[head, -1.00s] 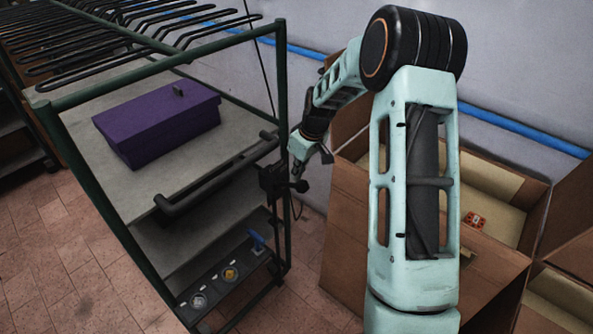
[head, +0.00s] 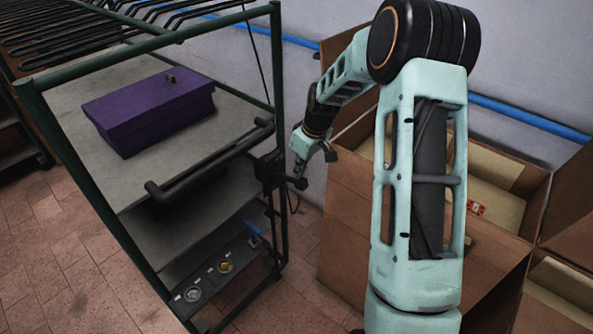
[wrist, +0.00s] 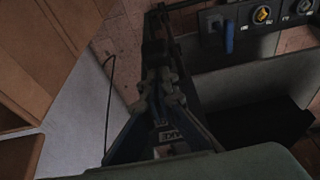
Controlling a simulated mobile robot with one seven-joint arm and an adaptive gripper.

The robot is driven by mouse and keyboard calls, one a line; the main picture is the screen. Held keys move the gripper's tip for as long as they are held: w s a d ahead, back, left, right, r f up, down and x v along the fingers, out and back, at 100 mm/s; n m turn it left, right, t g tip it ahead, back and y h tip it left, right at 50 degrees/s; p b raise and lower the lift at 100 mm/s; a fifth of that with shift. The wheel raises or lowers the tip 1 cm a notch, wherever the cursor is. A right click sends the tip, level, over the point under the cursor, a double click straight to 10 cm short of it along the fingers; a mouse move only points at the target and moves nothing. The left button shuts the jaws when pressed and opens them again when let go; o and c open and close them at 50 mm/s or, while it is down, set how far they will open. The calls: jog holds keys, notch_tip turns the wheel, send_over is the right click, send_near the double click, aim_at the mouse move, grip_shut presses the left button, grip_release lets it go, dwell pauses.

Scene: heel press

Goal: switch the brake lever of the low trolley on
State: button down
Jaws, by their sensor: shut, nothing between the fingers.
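The trolley (head: 165,186) is a dark green frame with grey shelves at the left of the head view. A black box (head: 268,168) sits on its right post, beside the handle bar. In the wrist view a plate with a partly hidden label that looks like "BRAKE" (wrist: 164,134) lies close by the fingers. My gripper (head: 297,178) is shut and empty at this box; it also shows in the wrist view (wrist: 162,88). The dark lever cannot be told clearly from the fingers, nor can its position or any contact.
A bottom panel carries a blue lever (head: 253,232), a yellow knob (head: 225,266) and a pale knob (head: 193,294). A purple box (head: 150,112) lies on the top shelf. Open cardboard boxes (head: 345,215) stand close to the right of my gripper. A thin cable hangs behind.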

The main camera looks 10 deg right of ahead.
aim_at(306, 186)
jog(key=shift+s+d+f+t+y+b, duration=0.15)
jog(key=shift+s+d+f+t+b, duration=0.1)
jog(key=shift+f+b, duration=0.2)
jog(key=shift+s+d+f+t+y+b, duration=0.15)
jog(key=shift+f+t+b, duration=0.15)
jog(key=shift+f, duration=0.15)
jog(key=shift+s+f+b, duration=0.1)
jog(key=shift+f+b, duration=0.15)
jog(key=shift+b, duration=0.2)
jog(key=shift+s+d+f+b, duration=0.15)
jog(key=shift+s+f+b, duration=0.1)
jog(key=shift+f+b, duration=0.8)
jog(key=f+t+y+b, duration=0.1)
jog(key=b, duration=0.1)
jog(key=shift+s+d+f+t+b, duration=0.1)
jog(key=shift+s+t+b, duration=0.05)
jog(key=shift+t+b, duration=0.2)
notch_tip(306, 186, down, 4)
jog(key=b, duration=0.4)
jog(key=shift+f, duration=0.2)
jog(key=shift+s+f, duration=0.1)
jog(key=shift+f, duration=0.05)
